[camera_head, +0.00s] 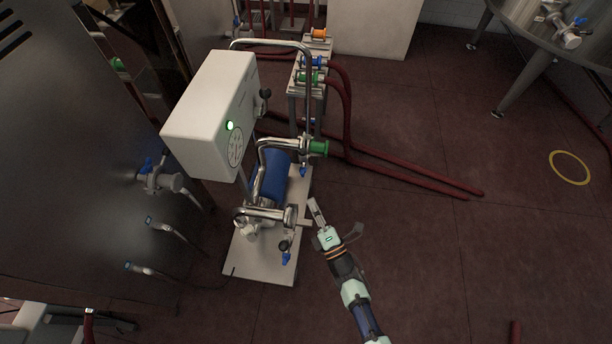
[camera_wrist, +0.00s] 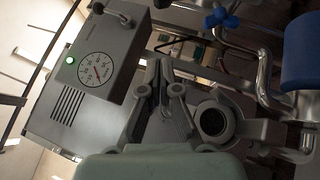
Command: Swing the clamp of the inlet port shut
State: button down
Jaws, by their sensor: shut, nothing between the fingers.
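The pump (camera_head: 270,185) stands on a pale base plate, with a blue motor and shiny steel pipes. A steel port (camera_head: 290,216) at its near right side has an open end; I take it as the inlet port. In the wrist view a round dark opening with a grey ring (camera_wrist: 229,107) shows just right of the fingers. I cannot make out the clamp's position clearly. My gripper (camera_head: 314,208) is beside the port's open end, at its right. Its fingers, also in the wrist view (camera_wrist: 165,82), are shut and empty. The wrist housing hides the lower part of the wrist view.
A white control box (camera_head: 210,112) with a green light and dial rises above the pump. A blue-handled valve (camera_head: 286,257) hangs below the port. A green fitting (camera_head: 318,147) sits farther back. Red hoses (camera_head: 400,170) lie behind.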

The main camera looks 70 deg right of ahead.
jog(key=s+d+b+x, duration=0.1)
jog(key=x, duration=0.5)
jog(key=d+b+x, duration=0.1)
jog(key=b+x, duration=0.1)
jog(key=x, duration=0.4)
jog(key=shift+s+r, duration=0.25)
jog(key=shift+r, duration=0.1)
jog(key=shift+d+r, duration=0.1)
